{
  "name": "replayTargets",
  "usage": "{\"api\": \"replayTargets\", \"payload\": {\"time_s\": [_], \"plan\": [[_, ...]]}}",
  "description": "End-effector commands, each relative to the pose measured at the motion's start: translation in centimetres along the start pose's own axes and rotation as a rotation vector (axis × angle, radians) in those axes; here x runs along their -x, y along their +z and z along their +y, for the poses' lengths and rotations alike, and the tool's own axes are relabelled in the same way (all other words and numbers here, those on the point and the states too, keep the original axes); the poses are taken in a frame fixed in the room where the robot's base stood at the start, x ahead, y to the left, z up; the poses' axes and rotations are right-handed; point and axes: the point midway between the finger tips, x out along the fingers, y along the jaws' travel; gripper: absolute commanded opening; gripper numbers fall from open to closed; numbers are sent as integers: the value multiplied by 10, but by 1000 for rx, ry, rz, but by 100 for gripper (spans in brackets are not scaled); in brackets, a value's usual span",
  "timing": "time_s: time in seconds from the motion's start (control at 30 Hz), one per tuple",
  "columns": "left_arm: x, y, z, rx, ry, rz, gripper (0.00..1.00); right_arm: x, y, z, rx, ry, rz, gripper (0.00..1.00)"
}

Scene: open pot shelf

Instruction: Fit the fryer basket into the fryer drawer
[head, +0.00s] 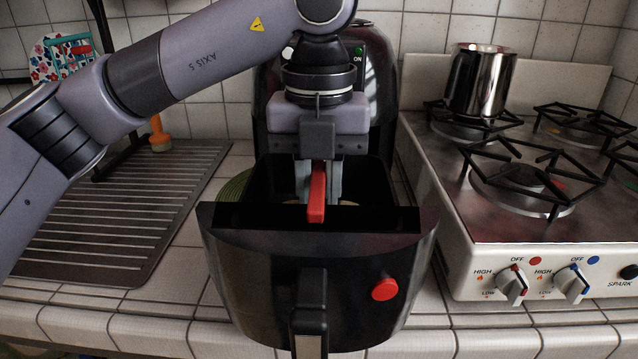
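The fryer drawer (255,270) is black, with a front handle and a round red button. It is pulled out towards me from the dark fryer behind it. My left gripper (319,194) points straight down into the drawer's opening. Its grey fingers are shut on the fryer basket's red handle (316,212). The rest of the basket is mostly hidden by the drawer's dark front edge and the gripper; a pale curved strip shows low inside. I cannot tell how deep or level the basket sits. My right gripper is not in view.
A gas stove (450,230) with knobs stands close on the right, with a steel pot (480,80) on its back burner. A ribbed drainboard (120,215) lies on the left. A green round thing (233,187) shows beside the drawer. Tiled wall stands behind.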

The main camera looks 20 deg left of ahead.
Motion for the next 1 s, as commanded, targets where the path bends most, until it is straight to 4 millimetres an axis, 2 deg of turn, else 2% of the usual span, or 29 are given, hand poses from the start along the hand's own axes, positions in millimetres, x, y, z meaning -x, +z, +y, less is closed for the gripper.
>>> {"api": "replayTargets", "payload": {"time_s": [0.7, 1.0], "plan": [[-44, 0, 0, -2, 0, 0, 0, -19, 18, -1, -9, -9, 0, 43], [-47, 0, 0, -4, 0, 1, 0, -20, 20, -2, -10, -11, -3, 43]]}}
